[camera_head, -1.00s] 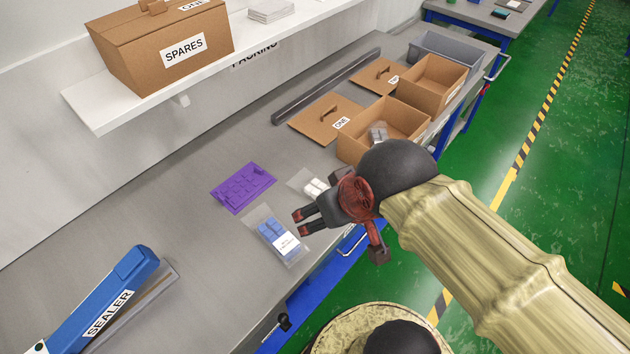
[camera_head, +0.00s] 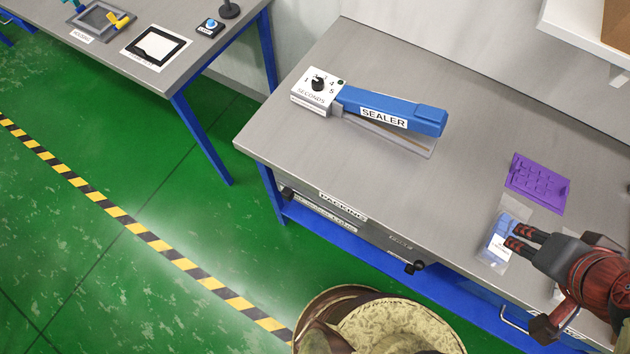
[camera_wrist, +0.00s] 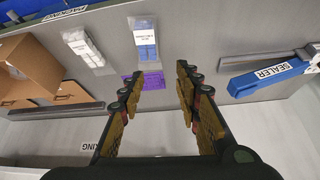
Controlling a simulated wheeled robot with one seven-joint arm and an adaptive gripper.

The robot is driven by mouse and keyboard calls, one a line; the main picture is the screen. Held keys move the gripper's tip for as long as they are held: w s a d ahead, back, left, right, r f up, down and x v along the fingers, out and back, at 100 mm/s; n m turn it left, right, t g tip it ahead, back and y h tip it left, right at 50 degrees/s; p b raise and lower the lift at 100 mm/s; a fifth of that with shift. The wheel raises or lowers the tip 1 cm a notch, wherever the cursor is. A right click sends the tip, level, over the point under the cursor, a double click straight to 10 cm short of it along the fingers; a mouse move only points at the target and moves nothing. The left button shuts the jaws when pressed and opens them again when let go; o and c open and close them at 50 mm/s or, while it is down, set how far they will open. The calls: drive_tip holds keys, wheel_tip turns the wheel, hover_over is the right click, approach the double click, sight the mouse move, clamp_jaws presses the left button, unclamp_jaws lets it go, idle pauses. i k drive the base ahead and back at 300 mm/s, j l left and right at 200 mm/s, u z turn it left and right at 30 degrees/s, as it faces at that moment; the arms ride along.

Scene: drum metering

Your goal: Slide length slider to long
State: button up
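I cannot make out a length slider in either current view. My gripper (camera_head: 516,237) is at the right of the head view, over the front part of the packing bench (camera_head: 465,215). In the wrist view its two fingers (camera_wrist: 158,75) are spread apart with nothing between them. A blue sealer (camera_head: 390,108) lies on the bench, well left of my gripper, with a white dial box (camera_head: 318,92) marked SECONDS at its left end. The sealer also shows at the right of the wrist view (camera_wrist: 268,76).
A clear bag of blue pieces (camera_head: 497,240) lies beside my fingertips, with a purple moulded tray (camera_head: 538,185) behind it. Another table (camera_head: 160,72) at upper left holds a grey frame (camera_head: 103,20), a black-edged panel (camera_head: 156,46) and a blue button (camera_head: 211,24). Green floor between is clear.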

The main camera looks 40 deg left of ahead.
sight(286, 194)
drive_tip(key=u, duration=1.65)
